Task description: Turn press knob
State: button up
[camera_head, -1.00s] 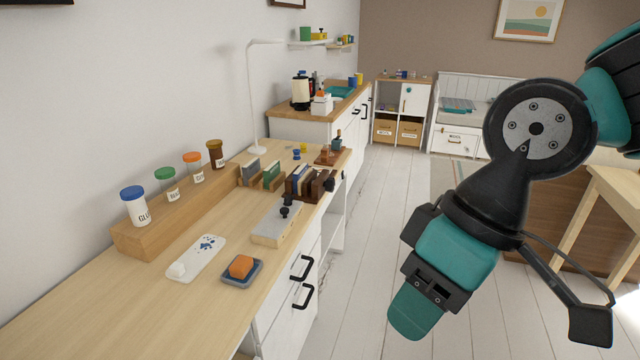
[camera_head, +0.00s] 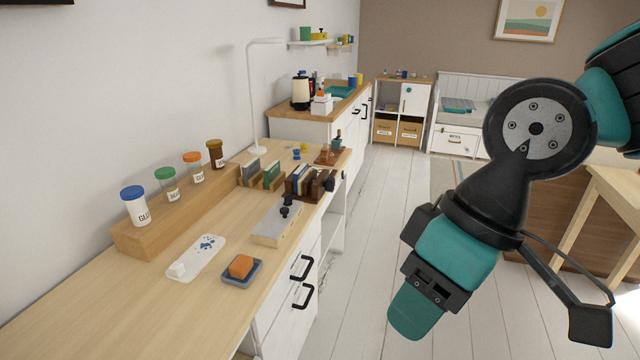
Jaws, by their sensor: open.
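A small wooden press (camera_head: 312,185) stands near the desk's right edge, with a dark round knob (camera_head: 330,184) on its right side. A pale box (camera_head: 277,224) in front of it carries another black knob (camera_head: 286,207) on top. I cannot tell for certain from this view which of the two knobs the task names. My gripper (camera_head: 424,296) is open and empty. It hangs over the floor to the right of the desk, pointing down and left, well apart from both knobs. Its fingertips are hard to make out.
The desk (camera_head: 120,300) also holds an orange block in a blue dish (camera_head: 242,271), a white tray (camera_head: 198,258) and a wooden rack (camera_head: 175,215) with several jars. Black drawer handles (camera_head: 302,296) stick out of its front. White floor (camera_head: 375,240) is clear between desk and arm.

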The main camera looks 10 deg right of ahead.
aim_at(329, 184)
jog(key=z, duration=1.6)
jog(key=i, duration=1.9)
jog(key=u, duration=2.4)
